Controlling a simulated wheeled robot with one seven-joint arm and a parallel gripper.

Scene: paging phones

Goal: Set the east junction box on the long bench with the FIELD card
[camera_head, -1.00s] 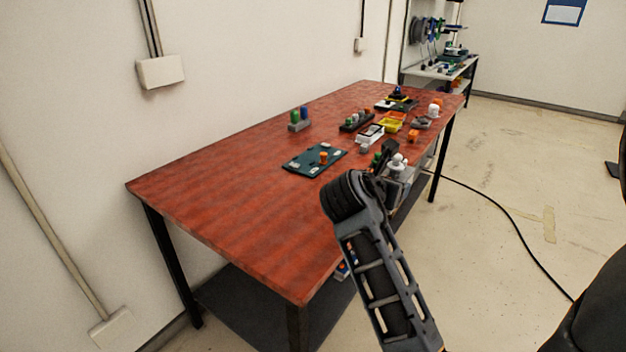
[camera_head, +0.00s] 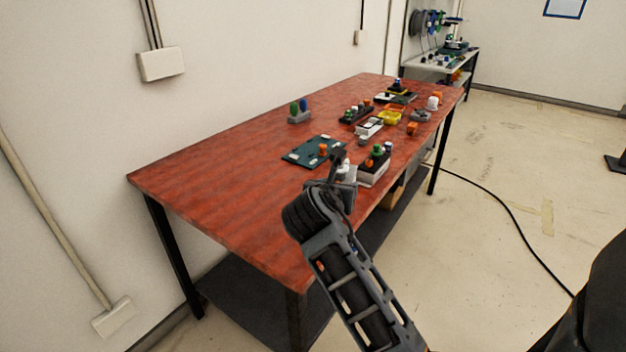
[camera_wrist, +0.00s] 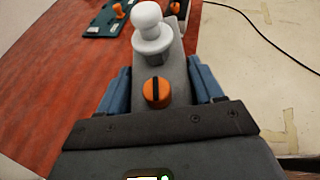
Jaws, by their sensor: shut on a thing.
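My gripper (camera_wrist: 160,90) is shut on a grey box (camera_wrist: 180,68) with a white knob and an orange dial on its top. In the head view my gripper (camera_head: 338,183) is over the front edge of the long red bench (camera_head: 220,180), with the held box partly hidden behind it. I cannot tell whether the box touches the bench top. No lettering is readable, so I cannot make out the FIELD card or which box is the east one. A dark green board (camera_head: 300,157) with an orange knob lies on the bench just beyond my gripper.
A pale box with green and blue knobs (camera_head: 372,175) stands right beside the held box. Behind are a grey block with green and blue knobs (camera_head: 299,117), a yellow tray (camera_head: 390,118) and several small parts. The bench's near left is bare. A black cable crosses the floor.

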